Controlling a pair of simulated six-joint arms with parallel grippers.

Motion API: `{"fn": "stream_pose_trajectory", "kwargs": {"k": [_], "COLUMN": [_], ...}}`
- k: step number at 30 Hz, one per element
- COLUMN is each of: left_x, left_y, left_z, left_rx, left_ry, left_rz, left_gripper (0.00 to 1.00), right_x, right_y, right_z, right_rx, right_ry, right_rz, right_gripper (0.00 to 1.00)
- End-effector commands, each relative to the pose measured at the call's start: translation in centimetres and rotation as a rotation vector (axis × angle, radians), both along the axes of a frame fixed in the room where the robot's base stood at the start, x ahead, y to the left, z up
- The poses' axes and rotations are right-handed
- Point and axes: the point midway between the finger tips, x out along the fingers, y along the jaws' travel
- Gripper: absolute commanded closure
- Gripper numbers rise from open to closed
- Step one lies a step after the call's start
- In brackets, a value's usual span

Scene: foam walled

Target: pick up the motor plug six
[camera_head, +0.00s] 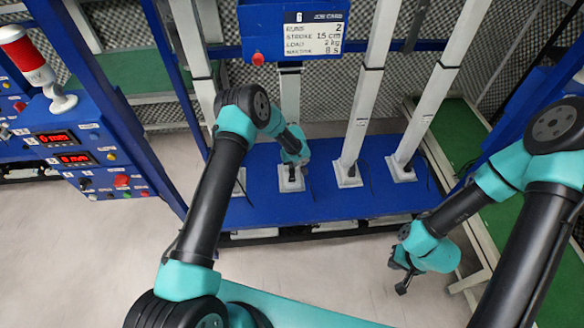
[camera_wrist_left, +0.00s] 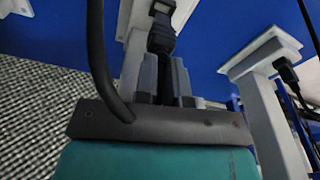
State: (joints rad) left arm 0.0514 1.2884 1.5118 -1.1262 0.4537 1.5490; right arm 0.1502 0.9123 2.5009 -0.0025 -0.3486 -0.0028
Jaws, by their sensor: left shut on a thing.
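The motor plug six is a black plug with a cable, seated at the pale foot of a column on the blue platform. It shows small in the head view, just below my left gripper (camera_head: 297,160). In the left wrist view the black plug (camera_wrist_left: 162,36) stands between the grey fingers of my left gripper (camera_wrist_left: 164,82), which is shut on it. The plug's tip meets the white foot (camera_wrist_left: 136,18); whether it is fully seated there I cannot tell. My right gripper (camera_head: 401,275) hangs empty at the lower right, its dark fingers apart.
Neighbouring columns with similar plugs stand on the blue platform (camera_head: 322,205); one neighbouring plug (camera_wrist_left: 286,70) shows at right in the wrist view. A control panel (camera_head: 75,150) stands left. A thick black cable (camera_wrist_left: 97,60) passes close to my left gripper.

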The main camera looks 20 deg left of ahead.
Motion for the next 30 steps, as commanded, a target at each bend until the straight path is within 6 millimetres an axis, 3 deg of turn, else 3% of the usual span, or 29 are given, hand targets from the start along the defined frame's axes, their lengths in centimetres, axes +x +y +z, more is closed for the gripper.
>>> {"fn": "stream_pose_trajectory", "kwargs": {"k": [11,30], "left_x": [-4.5,-14.2], "left_y": [-1.1,-4.0], "left_z": [0.3,1.2], "left_rx": [0.000,-0.001], "left_ry": [0.004,0.003], "left_rz": [-0.001,-0.002], "left_gripper": [1.00,1.00], "right_x": [0.0,0.0], "right_y": [0.0,0.0], "right_z": [0.0,0.0], "right_rx": [0.000,0.000], "right_ry": [0.000,0.000], "right_rz": [0.000,0.000], "right_gripper": [1.00,1.00]}}
